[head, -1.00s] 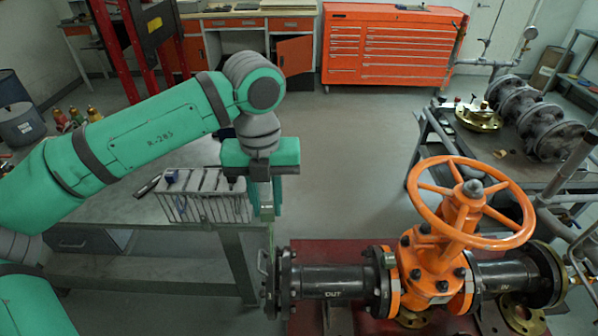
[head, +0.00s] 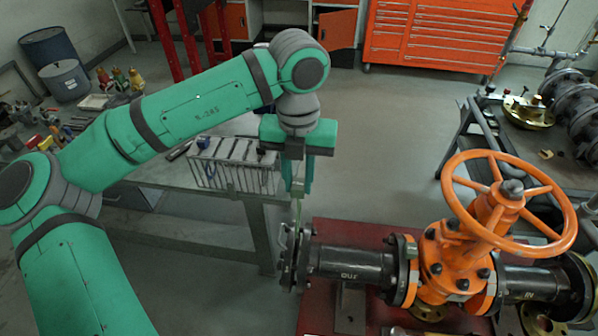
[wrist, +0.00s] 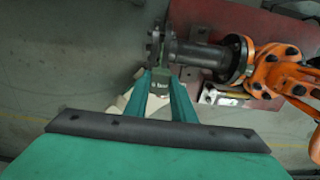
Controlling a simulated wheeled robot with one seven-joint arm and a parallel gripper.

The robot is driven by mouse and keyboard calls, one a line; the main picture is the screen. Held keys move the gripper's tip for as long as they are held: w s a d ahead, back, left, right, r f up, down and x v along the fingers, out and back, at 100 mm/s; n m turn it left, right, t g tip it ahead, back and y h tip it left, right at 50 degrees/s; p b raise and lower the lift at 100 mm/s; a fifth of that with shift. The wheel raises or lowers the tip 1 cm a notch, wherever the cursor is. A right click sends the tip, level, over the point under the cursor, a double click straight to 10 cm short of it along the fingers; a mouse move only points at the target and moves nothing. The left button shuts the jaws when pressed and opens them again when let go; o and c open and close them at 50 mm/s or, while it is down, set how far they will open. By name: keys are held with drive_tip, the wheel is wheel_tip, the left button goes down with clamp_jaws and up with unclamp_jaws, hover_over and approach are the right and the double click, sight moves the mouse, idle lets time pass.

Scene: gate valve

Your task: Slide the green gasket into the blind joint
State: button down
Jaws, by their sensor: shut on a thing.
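The blind joint (head: 291,258) is a pair of dark bolted flanges at the left end of the black pipe. It also shows in the wrist view (wrist: 155,45), beyond my fingertips. My gripper (head: 297,190) points down just above the joint.
The orange valve with its handwheel (head: 510,195) stands right of the joint on a red base (head: 340,236). A wire rack (head: 235,165) sits on the workbench at left. A second table with pipe parts is at right. Open floor lies behind.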

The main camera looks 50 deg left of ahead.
sight(298, 209)
drive_tip(key=shift+f, duration=1.65)
drive_tip(key=shift+w, duration=0.1)
